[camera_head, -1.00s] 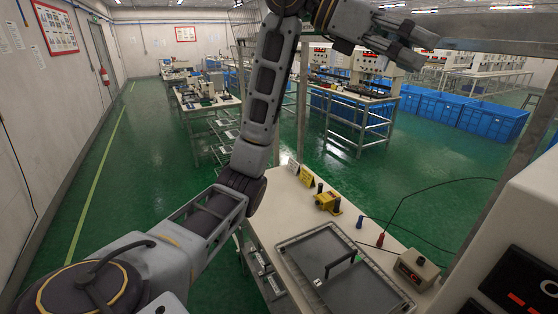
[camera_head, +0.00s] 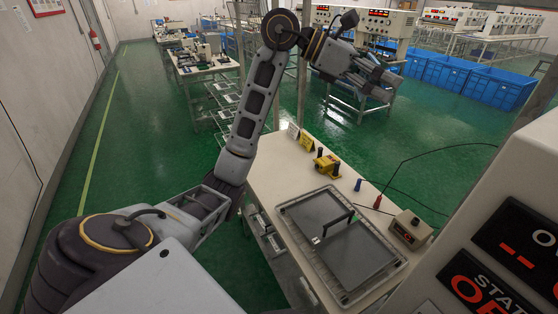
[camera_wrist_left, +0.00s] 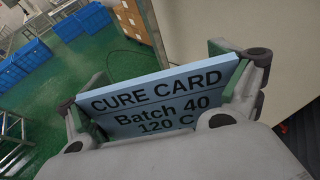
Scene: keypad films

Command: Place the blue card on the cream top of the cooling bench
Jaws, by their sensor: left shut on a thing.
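My left gripper (camera_head: 378,82) is raised above the far side of the cream-topped bench (camera_head: 265,178) in the head view. In the left wrist view the gripper (camera_wrist_left: 168,88) is shut on the light blue card (camera_wrist_left: 160,95), which reads "CURE CARD Batch 40 120 C". The card's lower part is hidden by the gripper body. My right gripper is not in view.
A grey tray (camera_head: 352,262) with a black handle fills the bench's near part. A yellow block (camera_head: 327,163), small signs (camera_head: 299,136), a blue peg (camera_head: 358,184) and a display box (camera_head: 410,229) stand around it. A large white machine (camera_head: 500,215) is at right.

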